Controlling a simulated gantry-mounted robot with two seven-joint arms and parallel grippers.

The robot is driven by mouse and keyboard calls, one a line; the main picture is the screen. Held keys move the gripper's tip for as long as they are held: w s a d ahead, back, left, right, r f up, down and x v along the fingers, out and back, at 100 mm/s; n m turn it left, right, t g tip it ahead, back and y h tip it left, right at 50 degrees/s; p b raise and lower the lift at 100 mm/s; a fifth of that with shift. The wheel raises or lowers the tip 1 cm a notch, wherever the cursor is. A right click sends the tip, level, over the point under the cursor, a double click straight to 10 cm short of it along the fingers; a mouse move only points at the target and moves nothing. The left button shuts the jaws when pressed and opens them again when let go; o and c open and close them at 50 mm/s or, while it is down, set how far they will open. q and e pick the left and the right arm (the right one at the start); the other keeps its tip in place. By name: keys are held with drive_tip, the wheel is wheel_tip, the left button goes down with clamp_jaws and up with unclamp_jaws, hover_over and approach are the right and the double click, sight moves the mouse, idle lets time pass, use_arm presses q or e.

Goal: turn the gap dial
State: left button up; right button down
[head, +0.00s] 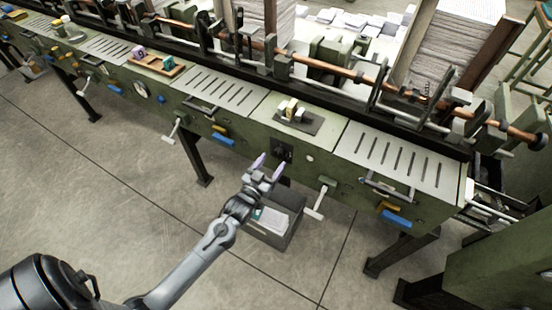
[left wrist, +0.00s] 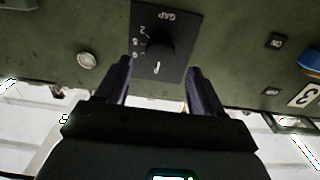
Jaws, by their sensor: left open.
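The gap dial (head: 282,151) is a black square plate with a round knob on the green front panel of the machine. In the left wrist view the dial knob (left wrist: 157,52) shows with the word GAP and numbers, upside down. My left gripper (head: 268,167) is open in front of the dial. In the left wrist view its two fingers (left wrist: 158,85) stand left and right of the knob, apart from it, with the knob just beyond the tips. I cannot tell whether they reach past its face. My right gripper is not in view.
A white-handled lever (head: 318,204) hangs right of the dial, and a blue handle (head: 224,139) sits to its left. A grey bin with papers (head: 275,219) stands on the floor beneath. A round button (left wrist: 86,60) is beside the dial plate.

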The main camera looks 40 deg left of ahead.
sight(278, 155)
use_arm(q)
drive_tip(key=shift+w+a, duration=0.2)
drive_tip(key=shift+w, duration=0.65)
drive_tip(key=shift+w+a, duration=0.15)
drive_tip(key=shift+w, duration=0.7)
drive_tip(key=c, duration=1)
